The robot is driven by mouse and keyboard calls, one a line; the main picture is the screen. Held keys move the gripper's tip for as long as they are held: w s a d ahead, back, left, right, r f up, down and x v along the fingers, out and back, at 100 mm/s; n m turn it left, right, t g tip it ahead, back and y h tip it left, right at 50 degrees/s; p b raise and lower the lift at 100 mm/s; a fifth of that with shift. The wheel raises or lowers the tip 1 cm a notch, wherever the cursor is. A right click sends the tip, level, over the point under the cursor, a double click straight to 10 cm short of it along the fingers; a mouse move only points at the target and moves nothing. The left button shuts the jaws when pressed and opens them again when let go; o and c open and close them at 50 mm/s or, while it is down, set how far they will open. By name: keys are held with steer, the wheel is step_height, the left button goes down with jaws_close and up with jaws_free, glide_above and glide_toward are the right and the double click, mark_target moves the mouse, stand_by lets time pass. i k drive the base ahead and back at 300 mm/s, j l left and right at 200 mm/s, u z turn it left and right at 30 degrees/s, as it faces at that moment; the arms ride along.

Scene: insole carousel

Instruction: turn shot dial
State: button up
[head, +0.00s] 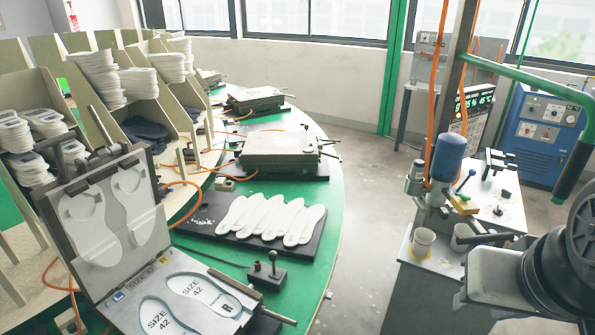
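No part is clearly readable as the shot dial. Small black knobs, one of them a black knob (497,211), sit on the bench machine (447,160) with the blue motor housing at the right. Which of them, if any, is the shot dial I cannot tell. My arm reaches in from the right edge, in front of this machine, and its pale grey end block (495,277) hides part of the bench. I cannot make out the fingertips, nor whether they touch anything.
A green round table carries an open mould (118,205) marked SIZE 42, closed moulds (280,148) and a dark mat with pale insoles (272,220). Cups (423,241) stand on the machine bench. A blue cabinet (541,135) stands behind. Grey floor lies between table and bench.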

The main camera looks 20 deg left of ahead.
mark_target(498, 211)
steer(key=u, duration=2.15)
steer(key=z, duration=2.55)
steer(key=i+l, duration=1.1)
steer(key=l, duration=0.2)
steer(key=i, duration=0.65)
